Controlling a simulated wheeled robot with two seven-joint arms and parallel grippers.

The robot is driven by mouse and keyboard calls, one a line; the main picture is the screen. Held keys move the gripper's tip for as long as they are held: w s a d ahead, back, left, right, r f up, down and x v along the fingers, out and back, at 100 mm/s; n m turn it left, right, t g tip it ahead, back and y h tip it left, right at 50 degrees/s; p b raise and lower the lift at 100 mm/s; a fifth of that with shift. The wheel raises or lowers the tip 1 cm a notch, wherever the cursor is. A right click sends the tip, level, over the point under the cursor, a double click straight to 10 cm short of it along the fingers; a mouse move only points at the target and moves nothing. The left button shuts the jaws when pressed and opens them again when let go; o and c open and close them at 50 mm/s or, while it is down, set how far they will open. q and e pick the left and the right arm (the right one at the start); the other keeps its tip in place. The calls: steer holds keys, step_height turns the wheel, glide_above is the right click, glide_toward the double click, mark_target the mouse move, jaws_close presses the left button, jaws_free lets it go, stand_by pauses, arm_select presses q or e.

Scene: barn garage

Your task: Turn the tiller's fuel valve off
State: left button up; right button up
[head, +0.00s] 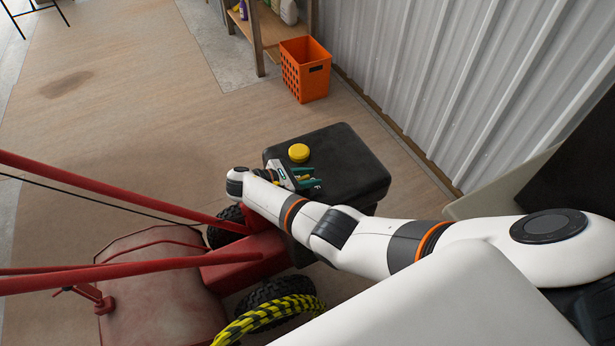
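The red tiller (165,285) stands at the lower left, its two red handlebars running off to the left. Its black engine block (345,165) has a round yellow cap (299,152) on top. My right arm reaches in from the lower right across the tiller. The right gripper (311,180), with green fingers, is at the engine's left side, just below the yellow cap, pointing right. Its fingers are too small to tell whether they are apart or hold something. I cannot make out the fuel valve; the arm and gripper cover part of that side. My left gripper is not in view.
A yellow-and-black striped coil (262,318) lies by the tiller's near wheel. An orange crate (305,70) stands on the floor beside a wooden shelf (257,35) with bottles. A corrugated metal wall (440,75) closes the right side.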

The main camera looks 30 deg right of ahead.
steer(key=b+v, duration=0.1)
steer(key=v, duration=1.1)
stand_by(0.5)
